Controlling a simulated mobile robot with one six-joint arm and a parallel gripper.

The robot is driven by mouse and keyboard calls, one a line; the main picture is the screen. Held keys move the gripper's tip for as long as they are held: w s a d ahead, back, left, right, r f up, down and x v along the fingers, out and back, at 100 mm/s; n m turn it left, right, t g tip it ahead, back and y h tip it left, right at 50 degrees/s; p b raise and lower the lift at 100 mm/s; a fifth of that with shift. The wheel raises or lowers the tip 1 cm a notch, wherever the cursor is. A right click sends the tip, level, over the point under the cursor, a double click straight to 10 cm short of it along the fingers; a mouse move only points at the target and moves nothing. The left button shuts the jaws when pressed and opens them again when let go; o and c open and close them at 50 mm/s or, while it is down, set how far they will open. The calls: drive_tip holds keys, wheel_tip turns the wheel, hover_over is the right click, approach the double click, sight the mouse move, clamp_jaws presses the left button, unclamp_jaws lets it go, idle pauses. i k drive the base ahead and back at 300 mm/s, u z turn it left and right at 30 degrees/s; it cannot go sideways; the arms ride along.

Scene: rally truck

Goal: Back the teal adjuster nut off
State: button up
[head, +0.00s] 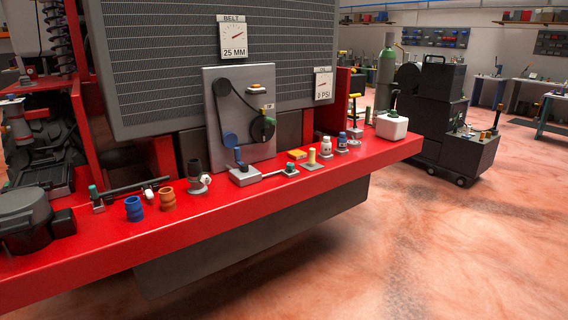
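Two small teal pieces show on the red bumper shelf (330,172). One teal piece (291,167) sits at the right end of a grey arm that runs from a block with a blue knob (239,155). The other teal piece (93,191) sits on a small block at the left end of a dark rod (135,185). I cannot tell from this view which one is the adjuster nut. A grey plate (240,90) behind the shelf carries a dark belt and pulleys. The belt gauge (232,40) reads 25 MM. My gripper is not in view.
Blue (134,209) and orange (167,198) ribbed sleeves, a dark cylinder (195,169), small bottles (326,146) and a white jug (391,126) stand along the shelf. A black cart (455,130) stands at the right. The floor in front is clear.

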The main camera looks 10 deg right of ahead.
sight(290, 166)
drive_tip(key=k, duration=1.25)
drive_tip(key=z, duration=0.65)
drive_tip(key=i, duration=2.05)
drive_tip(key=u, duration=0.65)
drive_tip(key=i, duration=0.4)
drive_tip(key=u, duration=0.3)
